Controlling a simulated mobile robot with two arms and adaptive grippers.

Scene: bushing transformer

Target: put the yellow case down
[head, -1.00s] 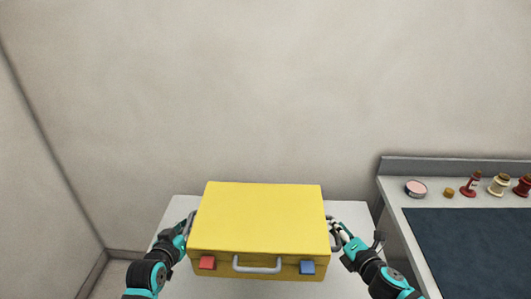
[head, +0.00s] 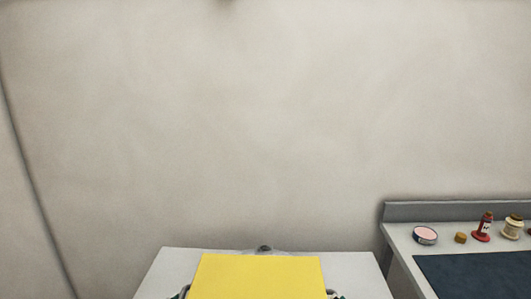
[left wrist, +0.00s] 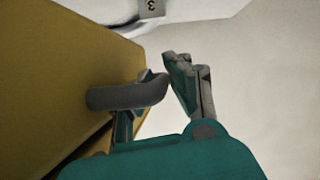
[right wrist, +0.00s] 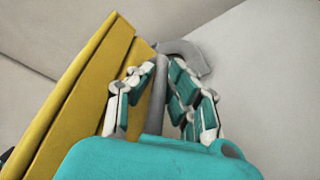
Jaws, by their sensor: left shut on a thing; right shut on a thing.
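The yellow case (head: 260,278) is at the bottom edge of the head view, lid up, in front of a white table (head: 178,266); its front is cut off. I cannot tell whether it touches the table. In the left wrist view my left gripper (left wrist: 165,85) is shut on the case's grey side handle (left wrist: 112,97). In the right wrist view my right gripper (right wrist: 158,85) is shut on the other grey side handle (right wrist: 161,75), with the handle bar between its fingers. Both grippers are almost wholly out of the head view.
A grey object with a dark knob (head: 265,249) shows just behind the case. To the right, a counter (head: 400,236) holds a dark blue mat (head: 475,275), a round pink-topped tin (head: 425,235) and spools (head: 513,228). A plain wall stands behind.

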